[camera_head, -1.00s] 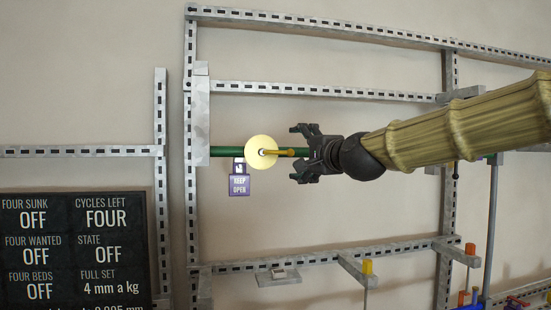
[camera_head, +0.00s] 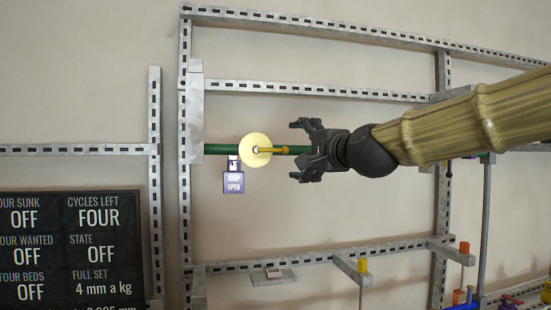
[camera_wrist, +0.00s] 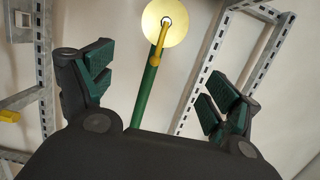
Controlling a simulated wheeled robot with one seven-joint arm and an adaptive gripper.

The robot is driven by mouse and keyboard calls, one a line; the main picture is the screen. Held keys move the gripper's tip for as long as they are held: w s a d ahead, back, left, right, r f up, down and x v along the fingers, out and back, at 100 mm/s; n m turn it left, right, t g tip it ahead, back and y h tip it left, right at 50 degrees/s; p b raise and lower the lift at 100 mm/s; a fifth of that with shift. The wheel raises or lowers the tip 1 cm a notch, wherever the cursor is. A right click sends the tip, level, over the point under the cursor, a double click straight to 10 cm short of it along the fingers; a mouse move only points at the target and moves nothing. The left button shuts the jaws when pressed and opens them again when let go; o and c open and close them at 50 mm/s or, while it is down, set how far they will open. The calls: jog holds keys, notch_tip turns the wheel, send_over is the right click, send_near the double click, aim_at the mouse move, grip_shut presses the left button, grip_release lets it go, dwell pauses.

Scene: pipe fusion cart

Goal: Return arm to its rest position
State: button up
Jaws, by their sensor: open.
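My gripper (camera_head: 306,150) is open and empty in the head view, pointing left, with my arm in its yellowish sleeve reaching in from the right. Its fingers stand apart in front of the green pipe (camera_head: 219,149). Just left of the fingertips is a pale yellow disc (camera_head: 254,142) with a yellow lever (camera_head: 275,150) that points right toward the gripper. In the wrist view my gripper (camera_wrist: 157,85) shows both fingers spread wide. The disc (camera_wrist: 152,28), the lever (camera_wrist: 159,45) and the pipe (camera_wrist: 147,92) lie beyond and between them. No contact is visible.
A purple "KEEP OPEN" tag (camera_head: 233,182) hangs below the disc. Slotted metal rails (camera_head: 185,220) frame the wall around the gripper. A dark status board (camera_head: 70,250) stands at lower left. Brackets with coloured blocks (camera_head: 362,265) stick out at lower right.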

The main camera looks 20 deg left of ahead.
jog(key=shift+f, duration=0.1)
